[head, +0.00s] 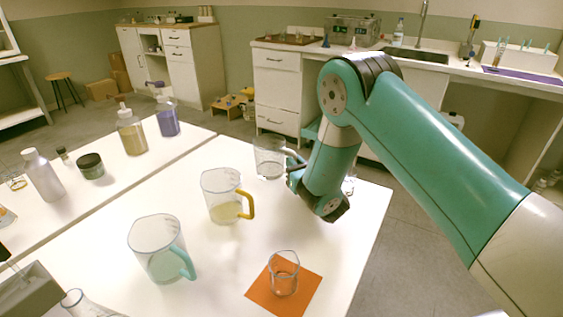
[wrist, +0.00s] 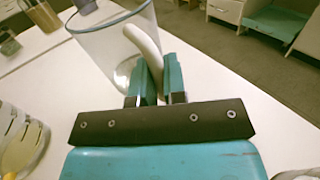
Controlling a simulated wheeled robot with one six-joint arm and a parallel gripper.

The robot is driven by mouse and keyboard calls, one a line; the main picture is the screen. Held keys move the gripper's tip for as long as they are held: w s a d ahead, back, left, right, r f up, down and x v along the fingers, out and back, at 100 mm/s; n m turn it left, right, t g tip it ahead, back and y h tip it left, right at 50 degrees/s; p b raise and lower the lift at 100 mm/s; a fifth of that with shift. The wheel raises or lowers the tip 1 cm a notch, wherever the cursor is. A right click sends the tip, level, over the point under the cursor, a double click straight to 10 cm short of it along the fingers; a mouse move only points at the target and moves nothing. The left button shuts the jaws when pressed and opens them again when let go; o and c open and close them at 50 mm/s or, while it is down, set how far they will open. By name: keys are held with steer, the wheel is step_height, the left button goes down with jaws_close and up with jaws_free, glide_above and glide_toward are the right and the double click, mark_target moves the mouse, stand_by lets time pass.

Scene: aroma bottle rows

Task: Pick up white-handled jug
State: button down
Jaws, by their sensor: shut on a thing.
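The white-handled jug is a clear jug (head: 268,157) at the far side of the white table in the head view. In the wrist view the jug (wrist: 100,45) fills the upper left and its white handle (wrist: 147,47) runs down between my fingers. My gripper (wrist: 158,82) is shut on that handle. In the head view my gripper (head: 296,172) is at the jug's right side, partly hidden by my wrist. I cannot tell whether the jug's base touches the table.
A yellow-handled jug (head: 222,196) and a teal-handled jug (head: 158,250) stand nearer on the table. A small glass beaker (head: 284,275) stands on an orange mat (head: 258,298). Several bottles, including a purple one (head: 167,118), stand to the left. The table's right edge is close to my arm.

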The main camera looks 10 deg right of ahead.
steer(key=shift+r, duration=0.15)
step_height(320, 180, up, 20)
steer(key=p, duration=1.9)
steer(key=shift+f+p, duration=0.2)
steer(key=shift+p, duration=0.15)
